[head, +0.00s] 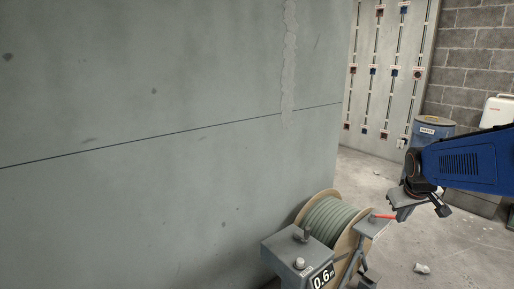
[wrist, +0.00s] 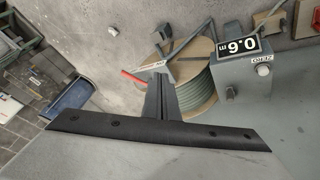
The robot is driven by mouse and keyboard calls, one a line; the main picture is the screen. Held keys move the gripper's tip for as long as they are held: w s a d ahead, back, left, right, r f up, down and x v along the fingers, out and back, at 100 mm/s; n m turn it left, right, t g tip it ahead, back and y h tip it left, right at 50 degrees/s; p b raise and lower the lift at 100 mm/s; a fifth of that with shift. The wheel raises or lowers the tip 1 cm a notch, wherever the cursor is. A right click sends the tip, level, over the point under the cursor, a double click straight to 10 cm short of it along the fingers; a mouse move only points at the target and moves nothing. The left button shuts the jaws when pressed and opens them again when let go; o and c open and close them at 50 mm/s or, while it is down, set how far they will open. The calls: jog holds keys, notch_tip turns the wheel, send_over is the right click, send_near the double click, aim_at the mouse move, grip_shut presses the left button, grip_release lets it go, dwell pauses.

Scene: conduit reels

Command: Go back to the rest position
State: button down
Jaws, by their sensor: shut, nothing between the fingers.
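My gripper (wrist: 160,92) shows in the wrist view as two dark fingers together with nothing between them. Its wide dark mount spans the lower part of that view. In the head view my gripper (head: 400,212) hangs below my blue arm at the right, above the floor and to the right of the cable reel (head: 337,218). The wrist view shows the reel (wrist: 197,85) beyond the fingers. Whether the fingers touch anything is hard to tell, but a gap seems to show in the head view.
A grey meter box (head: 294,258) reading 0.6 m stands beside the reel, with a red-handled lever (head: 384,216) near it. A large grey wall (head: 160,140) fills the left. A blue drum (head: 432,128) and conduit panel (head: 388,75) stand behind. Open floor lies right of the reel.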

jog(key=s+a+f+y, duration=0.1)
jog(key=s+a, duration=0.6)
jog(key=s, duration=0.5)
jog(key=s+a+f+y, duration=0.1)
jog(key=s+a, duration=0.7)
jog(key=s, duration=0.5)
jog(key=shift+a+f+m+y, duration=0.2)
jog(key=shift+a+m+y, duration=0.1)
jog(key=shift+m, duration=0.1)
jog(key=shift+a, duration=0.1)
